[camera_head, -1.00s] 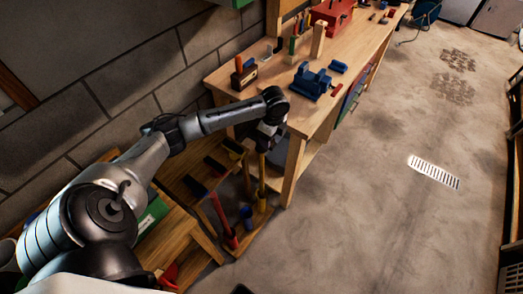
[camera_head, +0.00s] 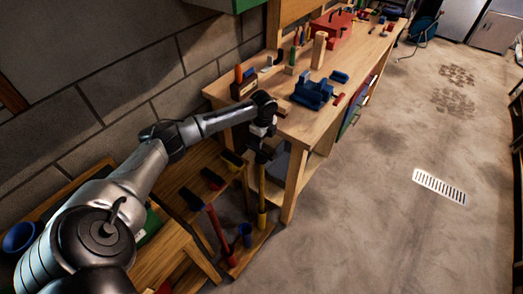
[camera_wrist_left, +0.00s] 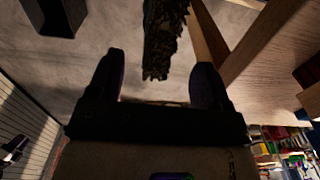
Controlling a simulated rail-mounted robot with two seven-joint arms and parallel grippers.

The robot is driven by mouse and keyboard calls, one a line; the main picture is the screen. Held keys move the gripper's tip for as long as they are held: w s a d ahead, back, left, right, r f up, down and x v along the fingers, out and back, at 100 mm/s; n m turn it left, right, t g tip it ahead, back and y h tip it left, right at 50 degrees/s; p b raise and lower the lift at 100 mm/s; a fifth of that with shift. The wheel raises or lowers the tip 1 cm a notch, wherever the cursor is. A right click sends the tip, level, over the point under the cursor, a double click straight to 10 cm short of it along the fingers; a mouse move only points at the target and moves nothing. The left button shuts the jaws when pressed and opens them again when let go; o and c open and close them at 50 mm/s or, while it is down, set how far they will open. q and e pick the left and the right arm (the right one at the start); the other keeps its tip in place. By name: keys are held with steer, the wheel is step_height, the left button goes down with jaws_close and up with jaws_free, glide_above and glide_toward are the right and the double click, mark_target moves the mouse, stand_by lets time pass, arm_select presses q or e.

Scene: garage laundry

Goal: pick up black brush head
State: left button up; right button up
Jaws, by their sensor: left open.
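In the left wrist view, a dark, ragged, bristly piece that looks like the black brush head (camera_wrist_left: 163,38) hangs down from the top edge, between the two fingers. My left gripper (camera_wrist_left: 158,68) is open around it, with a gap on both sides; I cannot tell the depth between them. In the head view my left gripper (camera_head: 261,152) points down beside the workbench's near end, above a yellow handle (camera_head: 262,190). There the brush head cannot be told apart from the dark gripper. My right gripper is not in view.
The wooden workbench (camera_head: 310,125) holds a blue vise (camera_head: 312,90) and a red toolbox (camera_head: 331,24). A rack below my arm holds long-handled tools, one with a red handle (camera_head: 220,228), and a blue cup (camera_head: 245,235). The block wall is on the left; the floor at right is open.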

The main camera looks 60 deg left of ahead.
mark_target(262, 152)
arm_select(q)
steer(key=shift+s+a+f+b, duration=0.1)
steer(key=shift+a+f+b, duration=0.15)
steer(key=shift+f, duration=0.9)
steer(key=shift+s+a+f+b, duration=0.15)
steer(key=shift+f+b, duration=0.1)
steer(key=shift+f, duration=0.9)
steer(key=shift+w+f, duration=0.1)
steer(key=shift+f, duration=0.3)
steer(key=shift+f, duration=0.2)
steer(key=shift+c, duration=0.3)
steer(key=c, duration=1)
